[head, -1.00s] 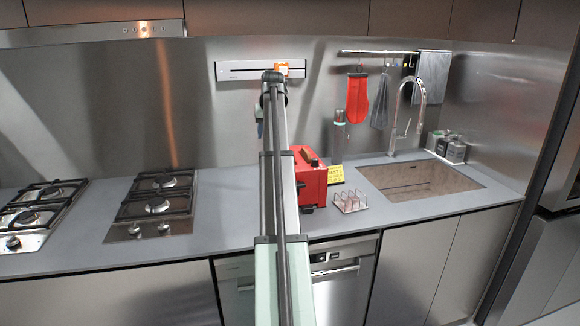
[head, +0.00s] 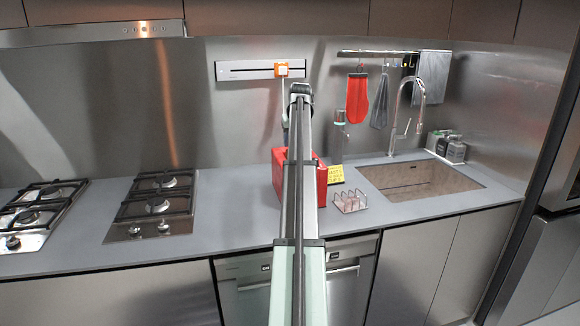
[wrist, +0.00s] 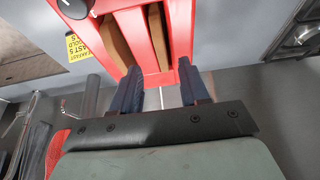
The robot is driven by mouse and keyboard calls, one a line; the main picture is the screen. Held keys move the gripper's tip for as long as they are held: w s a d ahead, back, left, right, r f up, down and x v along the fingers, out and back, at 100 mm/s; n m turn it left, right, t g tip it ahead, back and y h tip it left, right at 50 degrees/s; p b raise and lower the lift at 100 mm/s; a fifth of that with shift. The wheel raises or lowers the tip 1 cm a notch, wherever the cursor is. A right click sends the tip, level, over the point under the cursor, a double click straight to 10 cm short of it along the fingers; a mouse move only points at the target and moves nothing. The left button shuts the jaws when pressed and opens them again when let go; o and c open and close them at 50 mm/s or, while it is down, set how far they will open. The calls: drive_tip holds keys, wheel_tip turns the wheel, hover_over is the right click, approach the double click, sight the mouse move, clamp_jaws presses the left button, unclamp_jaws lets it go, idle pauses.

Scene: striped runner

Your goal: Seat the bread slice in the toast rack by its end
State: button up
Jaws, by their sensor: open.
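The toast rack (head: 349,201), a small pinkish wire rack, stands on the counter right of the red toaster (head: 321,188). In the wrist view the toaster (wrist: 181,12) has two slots, each with brown bread in it: one bread slice (wrist: 157,36) and another (wrist: 117,42). Which one the task means I cannot tell. My gripper (wrist: 160,80) is open and empty, its two dark blue fingers apart near the toaster's end, with the bread beyond the tips. In the head view my arm hides the bread and the fingers.
Gas hobs (head: 155,206) are at left. The counter (head: 232,210) between hob and toaster is clear.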

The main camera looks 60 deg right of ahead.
drive_tip(key=shift+w+d+x, duration=0.1)
drive_tip(key=shift+w+x, duration=0.05)
drive_tip(key=shift+x, duration=1.4)
drive_tip(key=shift+w+d+x, duration=0.1)
drive_tip(key=shift+w+x, duration=0.05)
drive_tip(key=shift+x, duration=1.35)
drive_tip(key=shift+r, duration=0.2)
drive_tip(key=shift+c, duration=0.2)
clamp_jaws()
